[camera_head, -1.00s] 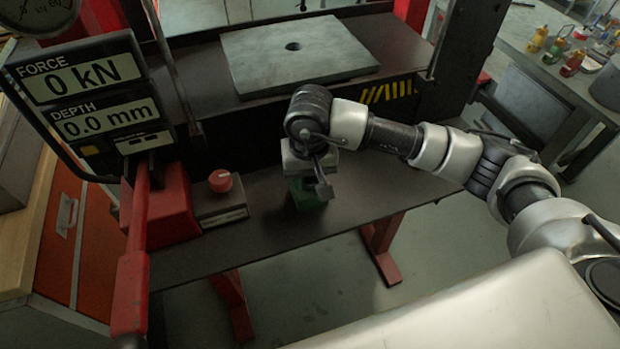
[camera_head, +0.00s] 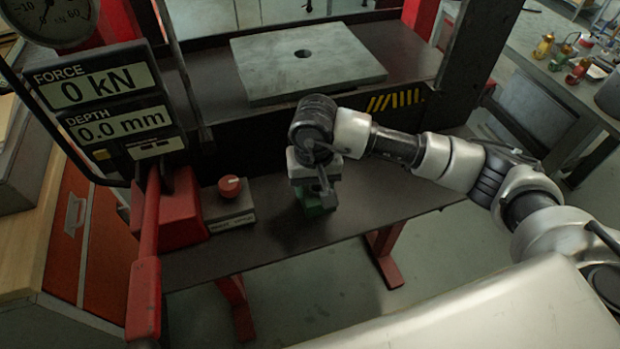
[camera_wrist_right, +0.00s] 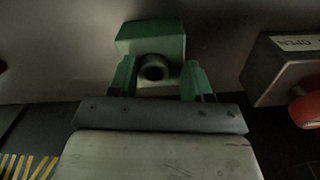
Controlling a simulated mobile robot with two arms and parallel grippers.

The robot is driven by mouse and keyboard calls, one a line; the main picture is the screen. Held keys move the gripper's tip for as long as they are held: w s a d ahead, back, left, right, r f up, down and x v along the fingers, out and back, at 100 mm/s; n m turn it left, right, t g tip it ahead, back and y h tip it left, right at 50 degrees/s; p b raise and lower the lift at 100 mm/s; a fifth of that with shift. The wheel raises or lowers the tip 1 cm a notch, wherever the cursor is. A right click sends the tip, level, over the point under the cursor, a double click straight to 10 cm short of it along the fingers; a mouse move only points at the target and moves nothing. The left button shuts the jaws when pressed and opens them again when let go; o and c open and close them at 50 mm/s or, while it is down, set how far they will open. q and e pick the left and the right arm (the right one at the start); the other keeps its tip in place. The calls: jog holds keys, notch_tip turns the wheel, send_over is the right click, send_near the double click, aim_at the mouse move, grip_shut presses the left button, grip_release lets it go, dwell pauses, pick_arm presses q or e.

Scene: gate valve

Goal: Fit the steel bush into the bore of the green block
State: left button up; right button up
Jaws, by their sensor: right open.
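The green block (camera_head: 318,204) stands on the dark lower shelf of the press, mostly hidden behind my right gripper in the head view. It also shows in the right wrist view (camera_wrist_right: 135,38). The steel bush (camera_wrist_right: 153,69) shows there as a dark-centred grey ring at the block's near face; I cannot tell how deep it sits in the bore. My right gripper (camera_wrist_right: 160,78) is open, its green-looking fingers apart on either side of the bush; I cannot tell if they touch anything. In the head view this gripper (camera_head: 322,188) points down over the block. My left gripper is not in view.
A control box with a red knob (camera_head: 229,186) stands left of the block. The readout panel (camera_head: 112,100) shows 0 kN and 0.0 mm. A steel plate with a hole (camera_head: 338,73) lies on the bed behind. The shelf right of the block is clear.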

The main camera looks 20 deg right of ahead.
aim_at(318, 186)
jog(key=r+b, duration=0.1)
jog(key=d+r+b, duration=0.1)
jog(key=r, duration=0.1)
jog(key=shift+w+r, duration=0.1)
jog(key=shift+r, duration=0.15)
notch_tip(318, 186, up, 8)
jog(key=b, duration=0.2)
jog(key=shift+a+r, duration=0.2)
jog(key=shift+a, duration=0.05)
